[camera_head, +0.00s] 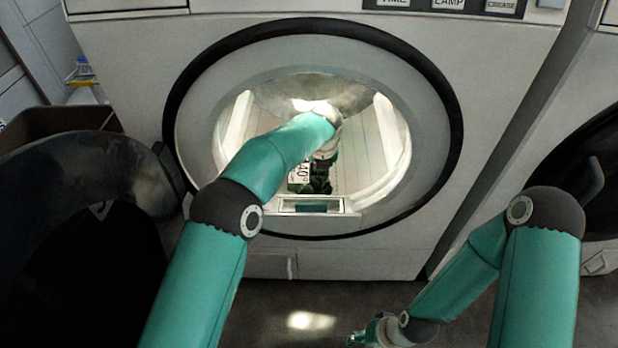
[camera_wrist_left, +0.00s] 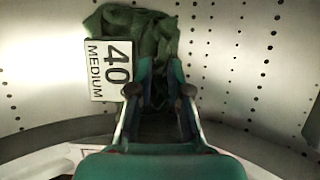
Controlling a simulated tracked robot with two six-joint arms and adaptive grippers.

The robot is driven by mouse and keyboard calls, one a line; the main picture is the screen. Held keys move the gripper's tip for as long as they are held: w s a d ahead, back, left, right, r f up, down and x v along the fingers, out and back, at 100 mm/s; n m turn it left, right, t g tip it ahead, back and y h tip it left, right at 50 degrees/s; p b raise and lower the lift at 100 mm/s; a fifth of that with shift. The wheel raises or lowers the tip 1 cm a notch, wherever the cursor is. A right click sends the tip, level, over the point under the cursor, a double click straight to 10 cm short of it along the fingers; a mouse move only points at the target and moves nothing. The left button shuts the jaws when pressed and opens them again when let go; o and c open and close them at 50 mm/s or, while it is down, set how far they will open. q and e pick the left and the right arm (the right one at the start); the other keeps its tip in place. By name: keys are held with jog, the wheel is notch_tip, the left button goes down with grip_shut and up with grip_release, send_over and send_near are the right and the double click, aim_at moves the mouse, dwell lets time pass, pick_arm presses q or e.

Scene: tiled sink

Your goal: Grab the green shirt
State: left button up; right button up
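The green shirt (camera_wrist_left: 150,27) lies crumpled inside the washer drum, with a white "40 MEDIUM" label (camera_wrist_left: 109,70) beside it. In the head view the shirt (camera_head: 319,186) is a small dark green patch, partly hidden by my left arm. My left gripper (camera_wrist_left: 161,68) reaches through the round door opening. Its two fingers stand apart with their tips at the shirt's near edge; dark cloth shows between or just beyond them, and contact is unclear. My right gripper (camera_head: 366,334) hangs low near the floor, small and cut by the bottom edge.
The washer's round opening (camera_head: 440,130) has a dark rim around my left arm. A dark round door (camera_head: 75,180) stands open at the left. A second machine (camera_head: 590,130) is at the right. Perforated metal drum wall (camera_wrist_left: 245,60) is bare right of the shirt.

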pick_arm(q)
jog(key=shift+f, duration=0.1)
grip_shut()
dwell(0.4)
